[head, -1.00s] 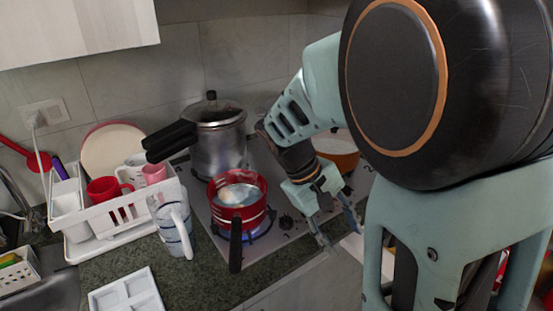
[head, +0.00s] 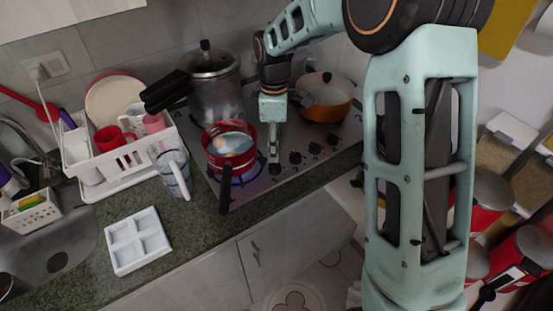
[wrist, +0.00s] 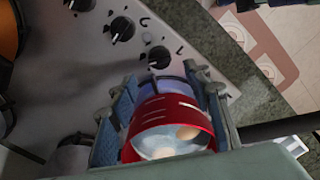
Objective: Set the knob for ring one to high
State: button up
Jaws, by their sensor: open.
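Black stove knobs line the front edge of the stovetop. In the head view, one knob (head: 295,158) is just right of my gripper (head: 274,157), which points down over the stove beside the red pot (head: 231,150). In the wrist view, one knob (wrist: 159,57) is just beyond the open fingers (wrist: 160,78), and another knob (wrist: 121,28) is farther along the row. The red pot (wrist: 170,125) shows between the fingers, below them. My gripper is empty. Any knob under it is hidden. I cannot read which knob belongs to ring one.
A blue flame glows under the red pot, whose black handle (head: 225,190) points forward. A pressure cooker (head: 215,90) stands behind left and an orange pot (head: 325,100) at right. A dish rack (head: 110,175) and glass jug (head: 175,170) are left.

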aim_at(275, 164)
notch_tip(275, 164, down, 7)
dwell(0.3)
